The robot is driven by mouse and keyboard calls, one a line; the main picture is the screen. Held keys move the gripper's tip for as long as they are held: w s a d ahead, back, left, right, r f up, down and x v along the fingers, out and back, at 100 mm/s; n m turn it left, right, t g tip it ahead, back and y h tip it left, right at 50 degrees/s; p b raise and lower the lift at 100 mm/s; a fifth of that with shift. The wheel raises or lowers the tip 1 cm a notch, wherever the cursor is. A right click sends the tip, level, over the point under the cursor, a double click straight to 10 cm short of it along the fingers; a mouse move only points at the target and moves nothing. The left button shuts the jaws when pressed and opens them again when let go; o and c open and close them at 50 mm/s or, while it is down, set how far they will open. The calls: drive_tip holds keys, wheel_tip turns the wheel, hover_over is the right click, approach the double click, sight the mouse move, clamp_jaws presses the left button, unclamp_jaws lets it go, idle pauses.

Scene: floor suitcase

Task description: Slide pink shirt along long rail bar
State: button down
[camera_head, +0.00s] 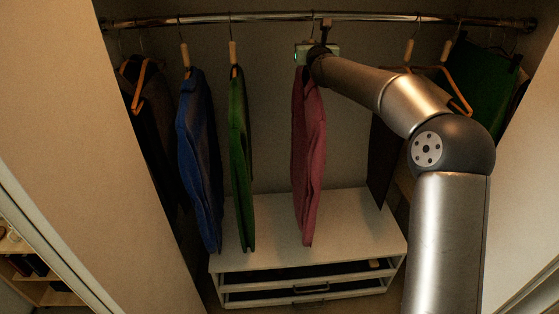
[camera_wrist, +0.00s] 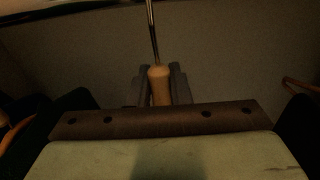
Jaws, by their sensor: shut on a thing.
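The pink shirt (camera_head: 308,160) hangs in the closet near the middle of the long rail bar (camera_head: 270,16) in the head view. My gripper (camera_head: 322,38) is at the top of the shirt, just below the bar. In the wrist view my gripper (camera_wrist: 160,88) is shut on the wooden neck of the shirt's hanger (camera_wrist: 160,82), with a finger on each side. The metal hook (camera_wrist: 153,30) rises from the neck toward the bar. The fingertips are partly hidden in the head view by my own gripper body and arm.
A blue shirt (camera_head: 199,160) and a green shirt (camera_head: 240,150) hang to the left, with a gap before the pink one. Dark clothes and an orange hanger (camera_head: 140,85) hang at far left. More hangers and a green garment (camera_head: 480,85) are at right. A white drawer unit (camera_head: 345,215) stands below.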

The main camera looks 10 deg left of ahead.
drive_tip(key=d, duration=0.1)
drive_tip(key=d+b, duration=0.1)
drive_tip(key=d, duration=0.1)
drive_tip(key=shift+w, duration=0.35)
drive_tip(key=c, duration=1.3)
unclamp_jaws()
drive_tip(key=shift+o, duration=0.2)
drive_tip(key=shift+s+d+f, duration=0.1)
